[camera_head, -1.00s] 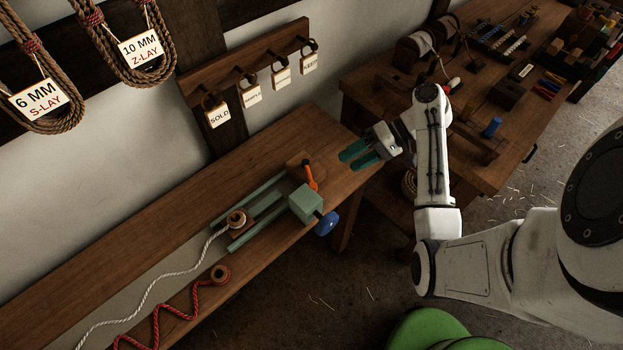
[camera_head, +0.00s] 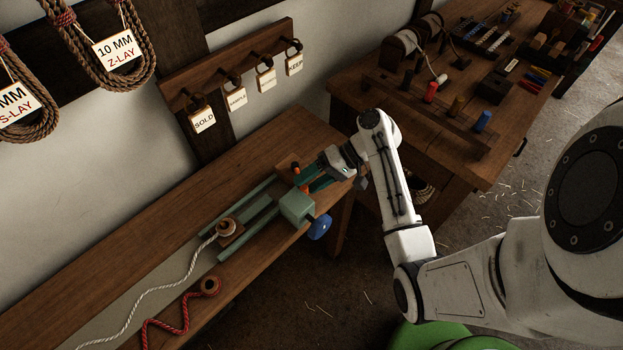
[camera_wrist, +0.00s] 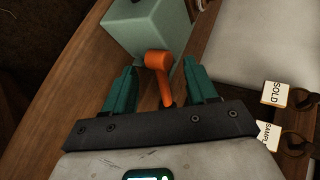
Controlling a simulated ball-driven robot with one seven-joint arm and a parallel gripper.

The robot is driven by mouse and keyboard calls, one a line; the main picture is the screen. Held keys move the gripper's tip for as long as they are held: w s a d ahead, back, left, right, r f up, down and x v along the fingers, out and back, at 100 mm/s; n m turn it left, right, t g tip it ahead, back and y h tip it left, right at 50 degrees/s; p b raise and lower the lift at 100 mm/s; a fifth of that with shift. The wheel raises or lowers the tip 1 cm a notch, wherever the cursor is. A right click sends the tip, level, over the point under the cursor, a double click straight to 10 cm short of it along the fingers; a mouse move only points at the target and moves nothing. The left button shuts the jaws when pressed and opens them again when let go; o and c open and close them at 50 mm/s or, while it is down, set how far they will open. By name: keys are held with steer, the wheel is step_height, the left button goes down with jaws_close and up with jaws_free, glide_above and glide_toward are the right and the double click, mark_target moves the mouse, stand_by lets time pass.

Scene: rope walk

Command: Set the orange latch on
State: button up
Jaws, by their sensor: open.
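The orange latch (camera_wrist: 158,72) shows in the wrist view as a lever with a thick rounded end, beside the pale green block (camera_wrist: 148,28) of the bench device. It lies between the two teal fingers of my gripper (camera_wrist: 160,88), which are open with a gap on each side of it. In the head view the orange latch (camera_head: 297,172) is partly hidden by my gripper (camera_head: 312,182). The green block (camera_head: 297,206) sits on the bench there, with a blue knob (camera_head: 320,227) at its front.
The long wooden bench (camera_head: 120,265) carries green rails, a white rope (camera_head: 150,285) and a red rope (camera_head: 180,318). Hanging tags (camera_head: 203,120) are on the wall behind. A tool table (camera_head: 470,150) stands to the right.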

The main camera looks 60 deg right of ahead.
steer(key=shift+c, duration=0.2)
jaws_close()
stand_by(0.3)
